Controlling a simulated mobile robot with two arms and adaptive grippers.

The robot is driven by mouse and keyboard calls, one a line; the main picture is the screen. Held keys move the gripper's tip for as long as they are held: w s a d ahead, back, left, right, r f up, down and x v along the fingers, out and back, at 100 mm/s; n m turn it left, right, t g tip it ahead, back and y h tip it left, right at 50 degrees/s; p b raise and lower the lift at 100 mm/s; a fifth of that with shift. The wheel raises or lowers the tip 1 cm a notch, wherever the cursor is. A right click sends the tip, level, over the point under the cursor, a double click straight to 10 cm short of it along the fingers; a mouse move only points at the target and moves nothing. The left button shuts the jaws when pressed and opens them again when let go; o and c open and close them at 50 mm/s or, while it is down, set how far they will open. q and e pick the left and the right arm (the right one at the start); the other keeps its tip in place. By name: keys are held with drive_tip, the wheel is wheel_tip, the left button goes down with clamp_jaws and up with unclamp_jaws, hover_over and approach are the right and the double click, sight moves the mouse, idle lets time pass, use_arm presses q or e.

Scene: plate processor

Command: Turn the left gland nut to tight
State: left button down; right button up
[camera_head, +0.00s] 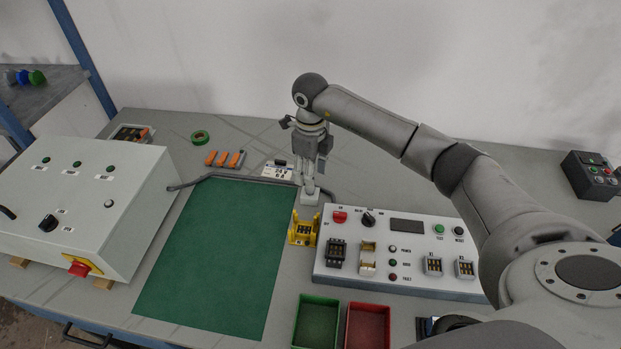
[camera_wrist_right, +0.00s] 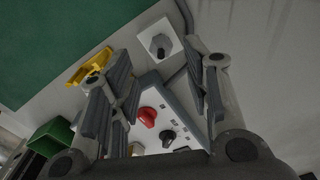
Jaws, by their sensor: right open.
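A grey gland nut (camera_wrist_right: 160,46) sits on a small white square block (camera_wrist_right: 148,33) in the right wrist view. The block (camera_head: 310,199) also shows in the head view, just right of the green mat. No second gland nut is clear, so I cannot tell whether this is the left one. My right gripper (camera_head: 309,181) points down over the block in the head view and hides the nut there. In the right wrist view my right gripper (camera_wrist_right: 158,62) is open, with the nut framed between the fingertips and nothing gripped. My left gripper is not in view.
A yellow holder (camera_head: 303,229) stands close in front of the block. A white control panel (camera_head: 345,272) is to its right. A dark cable (camera_head: 230,176) runs along the mat (camera_head: 205,260) towards the block. Green (camera_head: 315,322) and red (camera_head: 367,326) bins stand in front.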

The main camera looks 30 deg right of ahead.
wheel_tip(320, 180, down, 4)
drive_tip(key=shift+w+p, duration=0.1)
drive_tip(key=shift+p, duration=0.2)
drive_tip(key=shift+f, duration=0.35)
drive_tip(key=c, duration=0.5)
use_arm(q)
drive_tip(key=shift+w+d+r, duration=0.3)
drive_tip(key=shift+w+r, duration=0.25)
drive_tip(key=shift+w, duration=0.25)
use_arm(e)
clamp_jaws()
